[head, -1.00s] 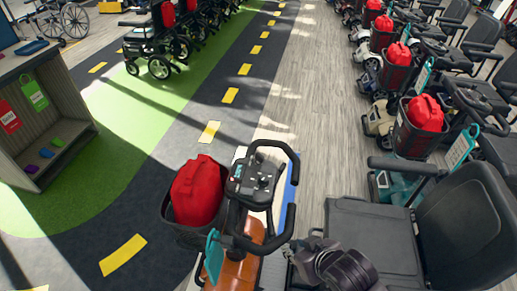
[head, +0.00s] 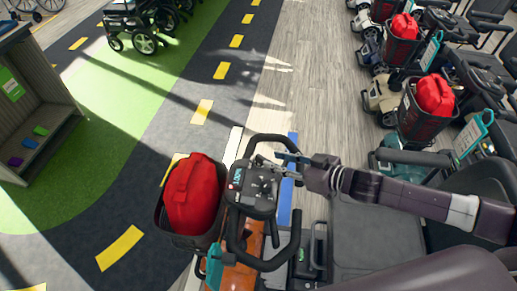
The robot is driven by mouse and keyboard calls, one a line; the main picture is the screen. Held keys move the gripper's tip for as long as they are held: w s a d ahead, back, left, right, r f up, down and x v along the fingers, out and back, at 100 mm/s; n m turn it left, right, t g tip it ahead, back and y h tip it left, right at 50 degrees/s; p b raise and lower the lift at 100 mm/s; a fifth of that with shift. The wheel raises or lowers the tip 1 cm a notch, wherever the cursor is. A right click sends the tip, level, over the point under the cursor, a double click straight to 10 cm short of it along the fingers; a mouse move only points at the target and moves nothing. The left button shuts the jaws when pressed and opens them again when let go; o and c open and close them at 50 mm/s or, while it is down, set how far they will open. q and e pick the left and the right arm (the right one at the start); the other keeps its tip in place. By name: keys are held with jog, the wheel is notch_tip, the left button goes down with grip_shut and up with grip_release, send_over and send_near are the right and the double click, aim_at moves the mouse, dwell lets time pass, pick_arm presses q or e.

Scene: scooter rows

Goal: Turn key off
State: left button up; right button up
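The scooter's control console (head: 252,190) is a dark panel with a small lit display, set inside the black looped handlebar (head: 292,232). My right gripper (head: 284,160) reaches in from the right and is at the console's upper right edge. Its fingers are small and partly merge with the dark controls, so I cannot tell whether they are open or shut. The key is too small to make out and may be hidden beside the fingertips. My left gripper is not in view.
A black basket with a red bag (head: 194,194) is fixed left of the console. Parked scooters with red bags (head: 434,95) line the right side. A shelf unit (head: 40,95) stands at the left.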

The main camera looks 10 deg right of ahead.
aim_at(261, 156)
jog(key=a, duration=0.1)
jog(key=w+a, duration=0.1)
jog(key=a+p, duration=0.1)
jog(key=shift+w+f, duration=0.35)
jog(key=shift+w+a+f, duration=0.4)
jog(key=shift+w+f, duration=0.15)
jog(key=shift+w, duration=0.25)
jog(key=shift+w+a+f, duration=0.15)
jog(key=shift+w, duration=0.1)
jog(key=shift+s, duration=0.1)
jog(key=c, duration=0.7)
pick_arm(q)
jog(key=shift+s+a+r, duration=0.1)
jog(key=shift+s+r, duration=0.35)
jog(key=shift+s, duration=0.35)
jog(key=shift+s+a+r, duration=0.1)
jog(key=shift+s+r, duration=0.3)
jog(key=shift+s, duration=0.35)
pick_arm(e)
grip_shut()
